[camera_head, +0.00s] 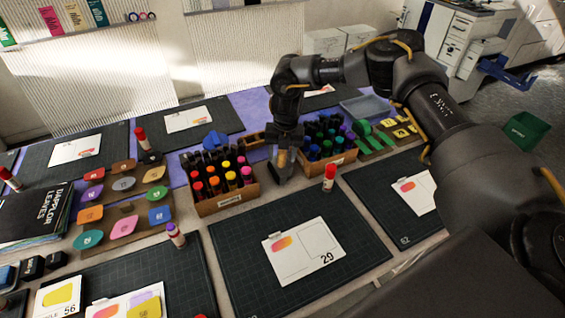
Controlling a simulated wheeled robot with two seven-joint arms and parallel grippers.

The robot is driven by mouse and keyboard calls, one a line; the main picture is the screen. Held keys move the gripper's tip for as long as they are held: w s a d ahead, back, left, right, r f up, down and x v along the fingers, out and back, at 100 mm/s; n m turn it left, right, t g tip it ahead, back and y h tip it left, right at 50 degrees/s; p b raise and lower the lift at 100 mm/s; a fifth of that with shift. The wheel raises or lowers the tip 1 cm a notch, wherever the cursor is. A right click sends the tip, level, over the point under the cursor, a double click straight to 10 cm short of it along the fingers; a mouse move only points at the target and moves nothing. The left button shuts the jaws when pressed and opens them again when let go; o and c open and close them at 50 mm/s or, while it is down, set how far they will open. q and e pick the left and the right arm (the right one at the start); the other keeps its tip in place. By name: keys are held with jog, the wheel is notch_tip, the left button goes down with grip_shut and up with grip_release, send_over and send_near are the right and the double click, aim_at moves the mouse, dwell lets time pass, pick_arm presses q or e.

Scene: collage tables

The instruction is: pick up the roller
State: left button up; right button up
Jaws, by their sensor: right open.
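I cannot clearly pick out a roller. A small blue object (214,140) and a brown wooden piece (250,141) lie behind the left marker box, and green shapes (363,132) lie right of the right box; their kind is too small to tell. My right gripper (282,172) points down between the two marker boxes. It is open, and nothing clear shows between its fingers. My right arm comes in from the right and hides part of the table's right side. My left gripper is not in view.
The left marker box (225,203) and right marker box (343,160) flank my gripper closely. A red-capped glue stick (329,178) stands in front. A dark mat with a white card (302,250) lies nearer. Coloured tiles (123,229) are at left. A green bin (524,131) stands far right.

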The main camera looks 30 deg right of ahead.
jog(key=shift+f, duration=0.8)
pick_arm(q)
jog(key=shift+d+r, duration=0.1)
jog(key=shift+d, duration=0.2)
pick_arm(e)
jog(key=shift+c, duration=0.3)
jog(key=c, duration=1)
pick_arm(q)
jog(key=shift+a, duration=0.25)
